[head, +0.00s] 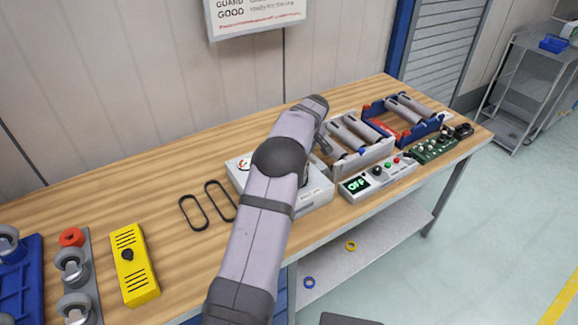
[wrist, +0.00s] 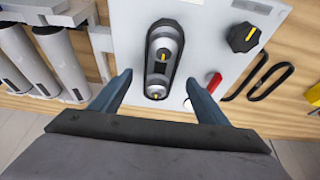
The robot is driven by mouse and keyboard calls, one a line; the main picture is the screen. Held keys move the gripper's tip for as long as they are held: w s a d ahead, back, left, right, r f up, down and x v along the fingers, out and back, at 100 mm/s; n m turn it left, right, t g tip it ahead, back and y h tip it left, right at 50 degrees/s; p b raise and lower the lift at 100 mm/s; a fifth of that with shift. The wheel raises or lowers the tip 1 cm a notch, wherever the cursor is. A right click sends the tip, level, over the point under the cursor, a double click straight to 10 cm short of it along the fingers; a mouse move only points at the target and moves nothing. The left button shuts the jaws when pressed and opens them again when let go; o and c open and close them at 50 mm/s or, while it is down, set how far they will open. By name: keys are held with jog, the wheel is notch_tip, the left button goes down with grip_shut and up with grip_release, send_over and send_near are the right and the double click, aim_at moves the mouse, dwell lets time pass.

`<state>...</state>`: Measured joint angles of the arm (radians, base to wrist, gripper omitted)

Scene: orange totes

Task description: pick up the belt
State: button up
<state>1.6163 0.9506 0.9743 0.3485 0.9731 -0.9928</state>
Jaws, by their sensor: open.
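Two thin black belt loops lie flat on the wooden bench in the head view, the left one (head: 202,209) beside the right one (head: 227,196).
The plate has a black knob (wrist: 243,37) and a red lever (wrist: 215,82). A yellow box (head: 133,265) and caster wheels stand left of the belts. Roller racks (head: 405,120) and a control panel (head: 375,181) stand right. Bare bench lies around the belts.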

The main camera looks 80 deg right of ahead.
jog(key=shift+p+x, duration=0.85)
jog(key=shift+x, duration=1.05)
jog(key=c, duration=1.1)
jog(key=shift+c, duration=0.2)
jog(key=shift+r, duration=0.15)
notch_tip(320, 180, up, 10)
jog(key=b, duration=0.3)
